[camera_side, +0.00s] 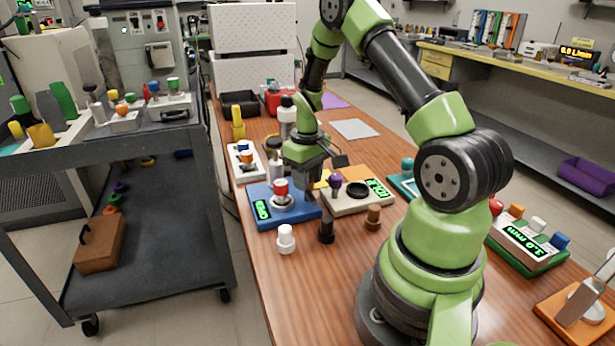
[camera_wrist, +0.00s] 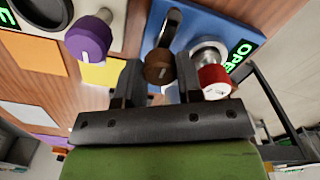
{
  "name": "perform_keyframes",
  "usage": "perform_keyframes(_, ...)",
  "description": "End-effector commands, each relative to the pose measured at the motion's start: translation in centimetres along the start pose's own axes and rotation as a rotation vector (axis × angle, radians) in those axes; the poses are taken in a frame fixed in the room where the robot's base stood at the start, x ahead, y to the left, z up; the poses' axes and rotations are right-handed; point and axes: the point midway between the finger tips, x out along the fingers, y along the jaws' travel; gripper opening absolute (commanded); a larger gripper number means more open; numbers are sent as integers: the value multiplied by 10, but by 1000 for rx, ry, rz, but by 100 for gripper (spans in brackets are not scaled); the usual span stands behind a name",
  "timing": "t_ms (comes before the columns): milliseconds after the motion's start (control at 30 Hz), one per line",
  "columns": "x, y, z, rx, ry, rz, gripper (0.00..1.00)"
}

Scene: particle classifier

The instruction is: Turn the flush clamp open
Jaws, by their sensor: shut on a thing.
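A blue base (camera_side: 310,216) stands on the wooden table, with a green-lit readout (camera_side: 263,210). In the wrist view the readout (camera_wrist: 239,54) shows letters starting "OPE". A black lever with a brown knob (camera_wrist: 158,62), apparently the flush clamp, sits on the blue base (camera_wrist: 205,22). My gripper (camera_wrist: 158,80) is shut on the brown knob, with one finger on each side of it. In the side view my gripper (camera_side: 308,186) is low over the base and hides the lever. A red knob (camera_wrist: 213,80) on a metal stem is right beside the right finger; it also shows in the side view (camera_side: 281,187).
A cream base (camera_side: 357,203) with a purple knob (camera_side: 335,180) and a round black well stands close to the right. White (camera_side: 286,239), black (camera_side: 326,231) and brown (camera_side: 373,217) pegs stand in front.

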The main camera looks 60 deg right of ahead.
Motion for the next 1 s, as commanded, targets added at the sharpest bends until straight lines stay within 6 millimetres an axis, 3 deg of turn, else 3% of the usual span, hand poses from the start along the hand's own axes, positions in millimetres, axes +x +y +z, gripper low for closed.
perform_keyframes(333,0,1,-2,-9,7,4,10)
perform_keyframes(367,0,0,-2,-9,6,4,40)
perform_keyframes(433,0,0,-1,-8,5,3,56)
perform_keyframes(467,0,0,-1,-7,5,3,59)
perform_keyframes(767,-3,0,-1,-5,4,2,59)
perform_keyframes(1000,-41,0,-2,-4,9,4,59)
